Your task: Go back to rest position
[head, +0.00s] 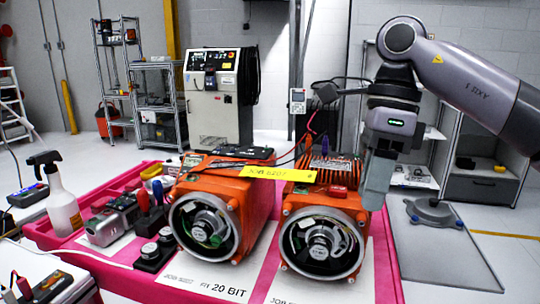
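My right arm comes in from the upper right. Its gripper (377,203) points down beside the right end of the right orange motor (345,207). The fingers show edge-on as one pale grey block, so I cannot tell whether they are open or shut. I cannot tell whether they touch the motor. The left orange motor (213,204) stands next to it, and both have open round front ends with wiring inside. A yellow label strip (278,173) lies across the motors. My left gripper is not in view.
The motors stand on a pink-covered table (385,262) with white printed sheets. A spray bottle (63,205), a grey device (108,222) and several tools crowd the left side. A grey cabinet (217,110) and shelves stand behind.

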